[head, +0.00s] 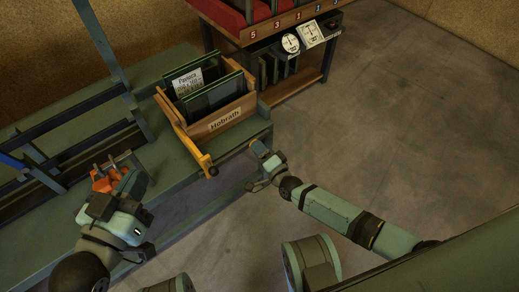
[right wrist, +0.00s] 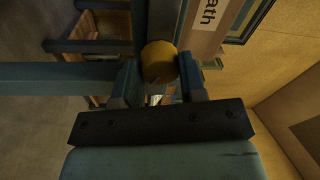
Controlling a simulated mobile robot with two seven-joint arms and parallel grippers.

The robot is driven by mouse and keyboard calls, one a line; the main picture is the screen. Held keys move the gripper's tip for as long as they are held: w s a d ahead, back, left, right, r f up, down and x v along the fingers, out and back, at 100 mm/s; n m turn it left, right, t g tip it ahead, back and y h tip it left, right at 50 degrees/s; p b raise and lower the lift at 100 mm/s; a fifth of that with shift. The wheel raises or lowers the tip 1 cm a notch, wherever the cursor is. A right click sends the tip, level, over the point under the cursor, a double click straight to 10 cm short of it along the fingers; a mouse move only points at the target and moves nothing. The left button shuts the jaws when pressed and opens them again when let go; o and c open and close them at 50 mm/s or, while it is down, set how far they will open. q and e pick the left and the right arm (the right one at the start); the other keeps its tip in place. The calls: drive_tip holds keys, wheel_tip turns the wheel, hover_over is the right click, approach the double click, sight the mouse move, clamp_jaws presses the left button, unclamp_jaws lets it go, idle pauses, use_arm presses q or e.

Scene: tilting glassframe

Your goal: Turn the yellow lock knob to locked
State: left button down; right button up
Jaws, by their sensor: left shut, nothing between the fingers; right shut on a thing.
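The yellow lock knob (right wrist: 159,60) shows in the right wrist view as a round yellow end between the fingertips of my right gripper (right wrist: 159,80). My right gripper is shut on it. In the head view my right gripper (head: 261,155) is at the front right corner of the green bench, and it mostly hides the knob. Whether the knob is turned to locked cannot be told. My left gripper (head: 124,172) is shut and empty above the bench, beside an orange-red clamp-like part (head: 104,180).
A wooden crate (head: 227,121) labelled Mobrath holds framed panes on the green bench (head: 182,187). A yellow-orange bar (head: 184,133) runs along its left side. A dark rack (head: 317,74) with numbered slots stands behind. The floor (head: 400,130) at right is clear.

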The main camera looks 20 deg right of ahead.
drive_tip(key=shift+m, duration=0.3)
drive_tip(key=o, duration=0.9)
use_arm(q)
drive_tip(key=shift+s+d+r+n+p, duration=0.3)
drive_tip(key=shift+s+n+p, duration=0.25)
drive_tip(key=shift+p, duration=0.7)
use_arm(e)
drive_tip(key=v, duration=0.7)
drive_tip(key=shift+s+f, duration=0.1)
drive_tip(key=shift+s, duration=0.25)
use_arm(q)
drive_tip(key=shift+r, duration=0.15)
